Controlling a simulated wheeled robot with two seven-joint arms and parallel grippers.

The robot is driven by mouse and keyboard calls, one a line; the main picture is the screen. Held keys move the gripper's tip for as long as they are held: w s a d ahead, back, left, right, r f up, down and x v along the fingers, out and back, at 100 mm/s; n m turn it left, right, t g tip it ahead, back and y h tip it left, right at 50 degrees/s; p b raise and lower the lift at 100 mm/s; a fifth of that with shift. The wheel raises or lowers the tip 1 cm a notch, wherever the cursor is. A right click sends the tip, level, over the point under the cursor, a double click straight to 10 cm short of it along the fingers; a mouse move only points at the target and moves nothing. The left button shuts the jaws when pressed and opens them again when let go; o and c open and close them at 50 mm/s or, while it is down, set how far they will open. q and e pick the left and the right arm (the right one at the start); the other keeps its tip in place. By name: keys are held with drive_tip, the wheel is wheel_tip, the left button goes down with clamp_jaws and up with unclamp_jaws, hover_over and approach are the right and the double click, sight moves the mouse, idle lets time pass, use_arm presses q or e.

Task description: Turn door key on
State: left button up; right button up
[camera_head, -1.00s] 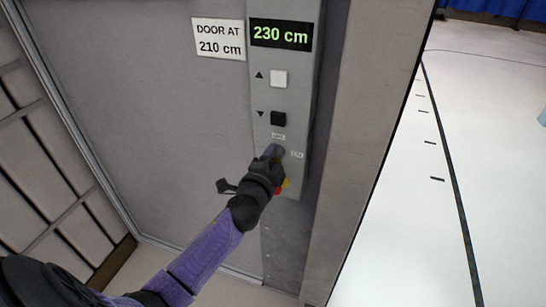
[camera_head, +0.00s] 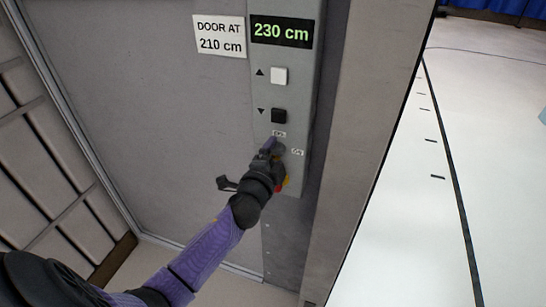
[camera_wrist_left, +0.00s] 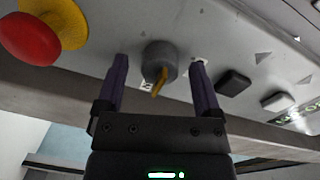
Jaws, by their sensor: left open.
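The door key is a small yellow key (camera_wrist_left: 158,82) in a round grey key switch (camera_wrist_left: 160,58) on the panel, seen in the left wrist view. My left gripper (camera_wrist_left: 159,64) is open, with one purple finger on each side of the switch. The fingers look apart from the key. In the head view my left gripper (camera_head: 268,148) is at the lower part of the control panel (camera_head: 298,60), just below a small label, and mostly hides the switch and key. My right gripper is not in view.
A red emergency button on a yellow base (camera_wrist_left: 32,38) sits beside the switch. A white button (camera_head: 279,76) and a black button (camera_head: 279,116) are above it. The display (camera_head: 281,33) reads 230 cm; a sign (camera_head: 219,37) reads DOOR AT 210 cm. Open floor (camera_head: 480,190) lies right.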

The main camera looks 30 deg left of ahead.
use_arm(q)
drive_tip(key=v, duration=1)
drive_tip(key=shift+p, duration=0.35)
drive_tip(key=shift+f, duration=0.1)
